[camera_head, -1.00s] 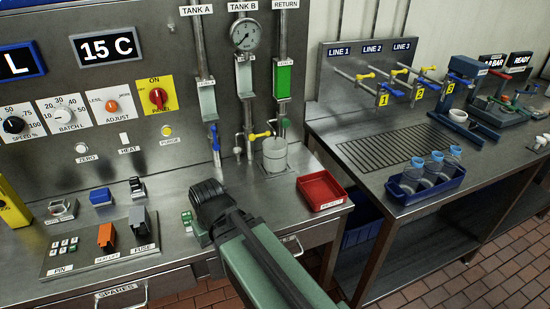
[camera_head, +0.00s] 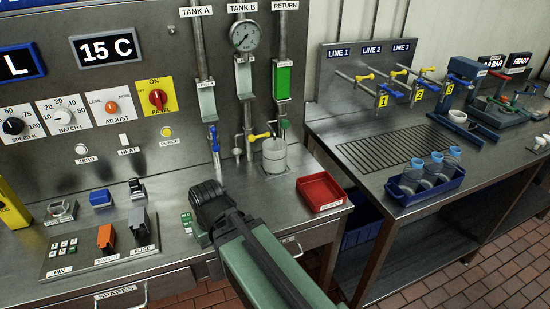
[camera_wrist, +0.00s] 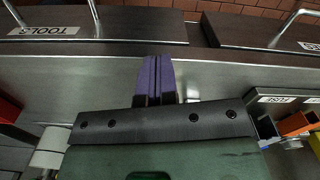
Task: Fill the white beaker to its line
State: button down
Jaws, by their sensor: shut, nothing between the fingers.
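A pale whitish beaker (camera_head: 274,156) stands upright on the bench below the TANK B and RETURN pipes. Its fill level and line are too small to tell. A tap with a yellow handle (camera_head: 260,136) is just above it and to its left. A tap with a blue handle (camera_head: 214,138) hangs below TANK A. My gripper is in front of the beaker and to its left, over the bench; its fingers are hidden in the head view. In the wrist view my gripper (camera_wrist: 154,68) has its purple fingers together and empty. A white cylinder, probably the beaker (camera_wrist: 49,147), shows at lower left there.
A red tray (camera_head: 322,194) lies right of the beaker. Switches (camera_head: 105,238) fill the bench's left side. On the right bench, a blue rack (camera_head: 424,194) holds several blue-topped cups, near a drain grate (camera_head: 385,150) and numbered taps. Bare bench lies around the beaker.

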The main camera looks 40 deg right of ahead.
aim_at(285, 124)
jog(key=d+m, duration=0.1)
jog(key=d, duration=0.2)
jog(key=d+r+p, duration=0.1)
jog(key=d, duration=0.2)
jog(key=w+d+m, duration=0.1)
jog(key=d, duration=0.2)
jog(key=shift+d+r+m+p, duration=0.2)
jog(key=shift+r+m+p, duration=0.1)
jog(key=shift+r+p, duration=0.1)
jog(key=w+d+r+m+t+p, duration=0.1)
jog(key=w+d+r+m+t, duration=0.2)
jog(key=d, duration=0.6)
jog(key=w+d+r+m+t+y+p, duration=0.1)
jog(key=w+d+r+m+t, duration=0.2)
jog(key=d, duration=0.6)
jog(key=w+d+r+m+t+p, duration=0.1)
jog(key=w+d+r+m+t, duration=0.2)
jog(key=d, duration=0.6)
jog(key=shift+w+d+m+t+y, duration=0.3)
jog(key=shift+w+d+m, duration=0.1)
jog(key=shift+w+m, duration=0.65)
jog(key=w+d, duration=0.2)
jog(key=w, duration=0.6)
jog(key=shift+w, duration=0.2)
jog(key=shift+w+d+f, duration=0.1)
jog(key=shift+w, duration=0.3)
